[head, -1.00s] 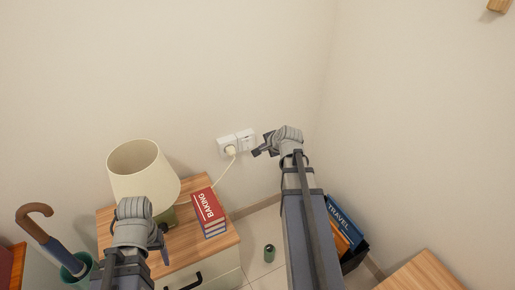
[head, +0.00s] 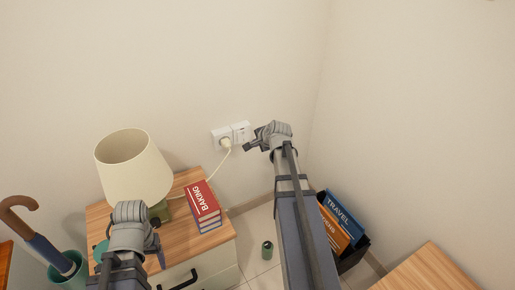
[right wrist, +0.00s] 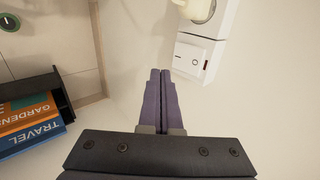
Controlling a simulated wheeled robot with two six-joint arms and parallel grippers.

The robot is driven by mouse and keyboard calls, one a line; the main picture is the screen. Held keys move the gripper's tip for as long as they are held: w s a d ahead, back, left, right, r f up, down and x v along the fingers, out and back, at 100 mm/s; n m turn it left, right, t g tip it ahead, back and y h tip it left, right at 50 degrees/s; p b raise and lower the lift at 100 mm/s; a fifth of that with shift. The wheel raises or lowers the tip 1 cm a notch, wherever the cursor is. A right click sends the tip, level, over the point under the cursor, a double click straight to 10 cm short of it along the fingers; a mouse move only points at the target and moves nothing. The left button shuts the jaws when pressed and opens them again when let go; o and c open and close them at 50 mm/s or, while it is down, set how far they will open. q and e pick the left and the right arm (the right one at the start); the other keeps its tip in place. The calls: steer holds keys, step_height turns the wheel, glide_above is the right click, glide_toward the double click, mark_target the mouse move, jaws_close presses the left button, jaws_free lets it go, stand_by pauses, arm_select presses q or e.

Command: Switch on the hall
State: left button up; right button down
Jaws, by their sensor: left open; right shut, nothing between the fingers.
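A white wall switch (head: 241,132) sits beside a white socket (head: 221,139) on the back wall. A cream plug with a cord is in the socket, and the cord runs down toward the lamp (head: 133,165), whose shade looks unlit. In the right wrist view the switch (right wrist: 193,57) shows a white rocker with a small dark red mark. My right gripper (head: 248,147) is shut and empty, just below and right of the switch; its fingertips (right wrist: 160,72) look apart from the switch plate. My left gripper (head: 156,248) is open above the wooden cabinet, in front of the lamp.
An umbrella (head: 40,240) stands in a green holder at left. A wooden top (head: 428,270) is at lower right.

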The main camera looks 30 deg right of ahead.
mark_target(244, 138)
arm_select(q)
step_height(244, 138, down, 3)
steer(key=shift+f+b, duration=0.1)
steer(key=shift+b, duration=0.9)
steer(key=shift+f, duration=0.1)
arm_select(e)
steer(key=shift+w+d+f, duration=0.1)
steer(key=shift+w+f, duration=0.45)
steer(key=shift+w, duration=0.55)
steer(key=shift+w+a+f, duration=0.1)
steer(key=shift+w+f, duration=0.5)
steer(key=shift+w, duration=0.55)
steer(key=shift+w+d+f, duration=0.1)
steer(key=shift+w+f, duration=0.45)
steer(key=shift+w, duration=0.55)
arm_select(q)
steer(key=shift+f+b, duration=0.2)
steer(key=shift+b, duration=0.15)
arm_select(e)
steer(key=shift+w+f, duration=0.2)
steer(key=shift+w, duration=0.05)
arm_select(q)
steer(key=shift+r, duration=0.1)
arm_select(e)
steer(key=shift+r, duration=0.1)
arm_select(q)
steer(key=shift+r, duration=0.1)
arm_select(e)
steer(key=shift+r, duration=0.1)
